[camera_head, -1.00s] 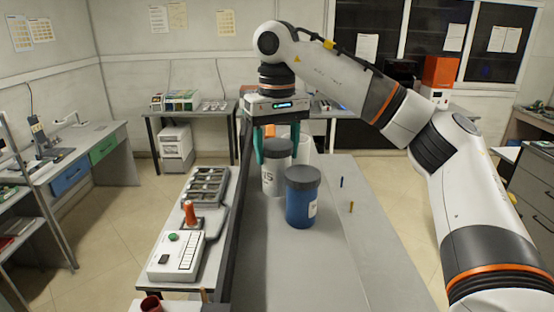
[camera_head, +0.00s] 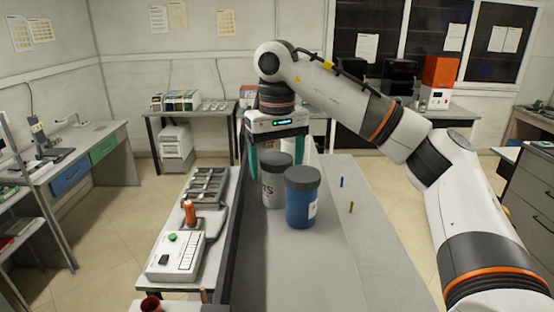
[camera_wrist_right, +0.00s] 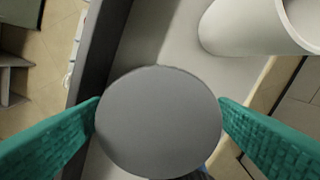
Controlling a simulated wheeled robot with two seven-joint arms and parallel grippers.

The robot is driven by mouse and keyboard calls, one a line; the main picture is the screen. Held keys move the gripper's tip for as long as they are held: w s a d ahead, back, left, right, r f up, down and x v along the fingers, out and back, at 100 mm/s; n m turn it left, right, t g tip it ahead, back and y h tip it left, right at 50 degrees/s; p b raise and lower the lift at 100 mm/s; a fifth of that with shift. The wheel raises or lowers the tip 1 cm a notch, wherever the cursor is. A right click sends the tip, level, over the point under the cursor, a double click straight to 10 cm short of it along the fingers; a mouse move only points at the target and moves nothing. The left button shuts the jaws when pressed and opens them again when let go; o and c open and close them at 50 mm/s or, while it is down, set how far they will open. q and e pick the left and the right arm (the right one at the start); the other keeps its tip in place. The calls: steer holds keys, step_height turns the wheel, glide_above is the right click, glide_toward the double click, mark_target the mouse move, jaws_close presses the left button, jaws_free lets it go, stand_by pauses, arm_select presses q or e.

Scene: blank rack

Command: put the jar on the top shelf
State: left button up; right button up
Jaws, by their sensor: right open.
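A pale jar with a dark grey lid (camera_head: 273,190) stands upright on the long grey surface (camera_head: 275,265), partly hidden by a blue jar with a dark lid (camera_head: 301,205) in front of it to the right. My right gripper (camera_head: 277,165) points down over the pale jar, with its green fingers apart on either side of the lid. In the right wrist view the round lid (camera_wrist_right: 158,122) lies between the two open fingers (camera_wrist_right: 160,115), with narrow gaps or light contact at its sides; I cannot tell which. My left gripper is not in view.
A white cylinder (camera_wrist_right: 255,25) stands close beside the pale jar, mostly hidden in the head view. Two small pegs, blue (camera_head: 341,182) and brown (camera_head: 351,207), are on the right. A lower bench on the left holds a tray (camera_head: 205,187) and a control box (camera_head: 175,256). The near surface is clear.

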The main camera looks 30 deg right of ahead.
step_height(320, 180, up, 12)
steer(key=shift+r, duration=0.15)
stand_by(0.5)
stand_by(0.5)
